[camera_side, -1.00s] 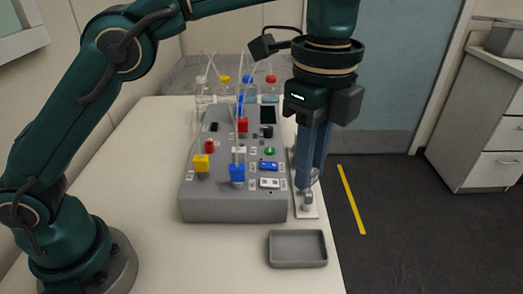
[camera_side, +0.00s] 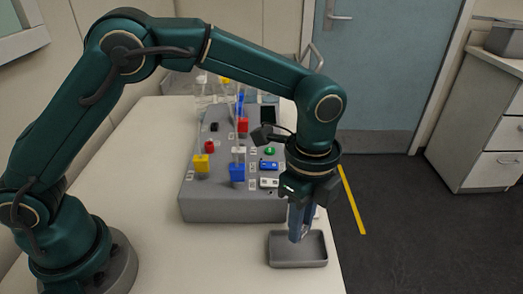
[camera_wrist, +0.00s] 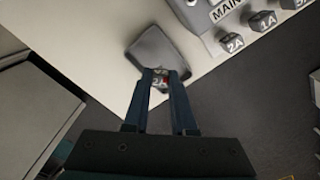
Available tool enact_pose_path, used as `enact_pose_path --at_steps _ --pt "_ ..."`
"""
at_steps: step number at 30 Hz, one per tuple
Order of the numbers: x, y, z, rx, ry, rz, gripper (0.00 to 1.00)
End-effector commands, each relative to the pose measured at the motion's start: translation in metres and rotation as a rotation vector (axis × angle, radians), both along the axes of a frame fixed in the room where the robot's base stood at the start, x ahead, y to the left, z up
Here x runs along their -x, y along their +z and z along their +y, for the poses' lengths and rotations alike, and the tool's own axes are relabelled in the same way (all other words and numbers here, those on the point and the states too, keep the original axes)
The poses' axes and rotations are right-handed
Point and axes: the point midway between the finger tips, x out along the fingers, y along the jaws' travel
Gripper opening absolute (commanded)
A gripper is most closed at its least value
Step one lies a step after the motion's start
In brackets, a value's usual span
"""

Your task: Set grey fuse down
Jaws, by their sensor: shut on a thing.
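My gripper (camera_side: 296,238) points down over the grey tray (camera_side: 272,262) at the front of the table. The tray also shows in the wrist view (camera_wrist: 150,45), just beyond the fingertips. The tray looks empty in what I can see of it.
The grey control box (camera_side: 230,207) stands just behind the tray, with coloured knobs and fuses on top. Several bottles stand behind it. The table's right edge (camera_side: 338,262) runs close beside the tray. Free table lies left of the tray.

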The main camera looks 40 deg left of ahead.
Motion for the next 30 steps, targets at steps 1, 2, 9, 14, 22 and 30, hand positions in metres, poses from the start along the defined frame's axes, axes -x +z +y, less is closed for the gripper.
enact_pose_path --at_steps 1,2,9,14,22,30 --pt "0.001 -0.009 0.0 -0.003 0.0 0.005 0.0" --pt "0.001 -0.013 0.0 -0.003 0.0 0.006 0.0" --pt "0.0 -0.026 0.0 0.0 0.0 0.002 0.0" --pt "0.0 -0.025 0.0 0.0 0.0 0.001 0.0" --pt "0.0 -0.028 0.0 0.0 0.0 0.001 0.54" --pt "0.0 -0.027 0.0 0.0 0.0 0.0 0.54"
